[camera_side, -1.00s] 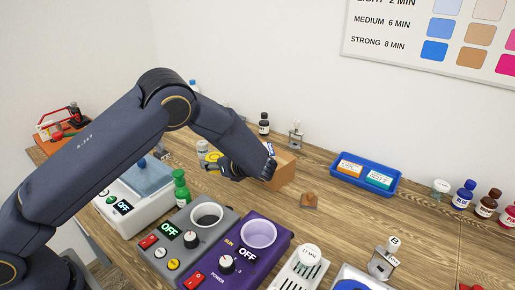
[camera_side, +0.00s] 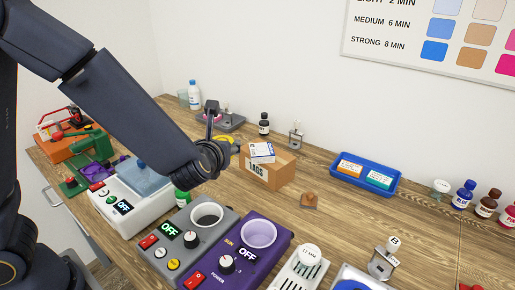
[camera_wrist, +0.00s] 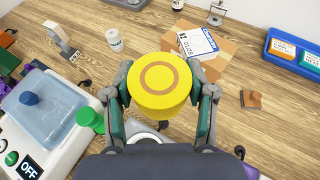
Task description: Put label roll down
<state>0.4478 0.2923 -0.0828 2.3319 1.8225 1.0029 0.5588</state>
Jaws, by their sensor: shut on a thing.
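The label roll (camera_wrist: 159,84) is a thick yellow disc with a tan ring on its face. In the wrist view it sits between the fingers of my gripper (camera_wrist: 160,95), which is shut on it. The roll covers part of the worktop below, so its height above the wood is hard to judge. In the side view my gripper is mostly hidden behind my dark wrist, and only a bit of yellow shows just beyond it, left of the cardboard box.
A cardboard TAGS box (camera_side: 270,175) with a white-and-blue packet (camera_side: 261,152) on top stands right of my gripper. A white jar (camera_wrist: 114,39) and a lidded blue bath (camera_wrist: 45,104) are to the left. Wood near a brown stamp (camera_side: 309,200) is clear.

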